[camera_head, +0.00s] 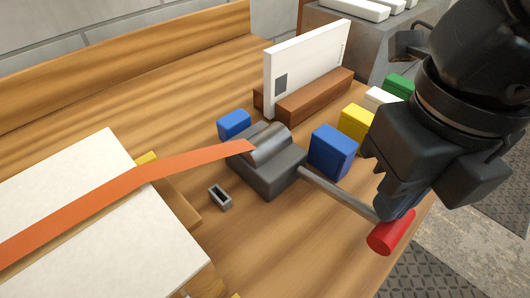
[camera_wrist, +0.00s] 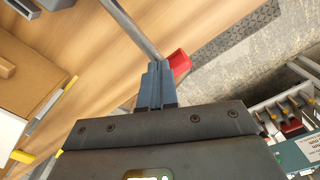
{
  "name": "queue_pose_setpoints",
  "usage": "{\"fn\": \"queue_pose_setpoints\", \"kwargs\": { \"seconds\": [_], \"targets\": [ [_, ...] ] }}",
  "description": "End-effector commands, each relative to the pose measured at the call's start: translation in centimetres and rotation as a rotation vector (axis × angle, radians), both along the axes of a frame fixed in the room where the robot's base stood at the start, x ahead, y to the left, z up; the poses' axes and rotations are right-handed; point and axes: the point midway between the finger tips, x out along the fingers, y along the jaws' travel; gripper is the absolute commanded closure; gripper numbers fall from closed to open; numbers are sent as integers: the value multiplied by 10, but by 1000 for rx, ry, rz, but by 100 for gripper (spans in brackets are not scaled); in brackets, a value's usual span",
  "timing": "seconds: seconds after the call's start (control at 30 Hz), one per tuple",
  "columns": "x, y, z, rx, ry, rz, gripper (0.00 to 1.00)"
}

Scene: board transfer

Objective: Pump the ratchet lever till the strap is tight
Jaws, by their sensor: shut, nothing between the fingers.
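The ratchet (camera_head: 272,178) is a dark grey block with a metal drum (camera_head: 265,143) on the table. An orange strap (camera_head: 180,162) runs from the drum across a pale board (camera_head: 120,240) at left; I cannot tell how tight it is. The ratchet lever (camera_head: 335,190) is a grey rod sticking out to the lower right, with a red grip (camera_head: 390,234) at its end. My gripper (camera_head: 388,214) is shut and empty at the grip end. In the wrist view its blue fingertips (camera_wrist: 157,68) overlap the rod (camera_wrist: 132,30) beside the red grip (camera_wrist: 180,63); contact is unclear.
Blue (camera_head: 333,150), yellow (camera_head: 356,124), white and green blocks stand right of the ratchet. A white panel (camera_head: 305,65) stands in a brown holder (camera_head: 315,97) behind. A small grey hollow piece (camera_head: 220,198) lies left. The front table is mostly clear.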

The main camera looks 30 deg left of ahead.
Motion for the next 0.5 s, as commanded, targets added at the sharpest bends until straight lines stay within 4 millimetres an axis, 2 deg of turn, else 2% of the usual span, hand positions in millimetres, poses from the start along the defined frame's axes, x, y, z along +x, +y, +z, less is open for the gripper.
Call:
{"fn": "queue_pose_setpoints", "kwargs": {
  "seconds": [0.5],
  "targets": [
    [0, -1, 49, -3, 1, 0, 100]
  ]
}}
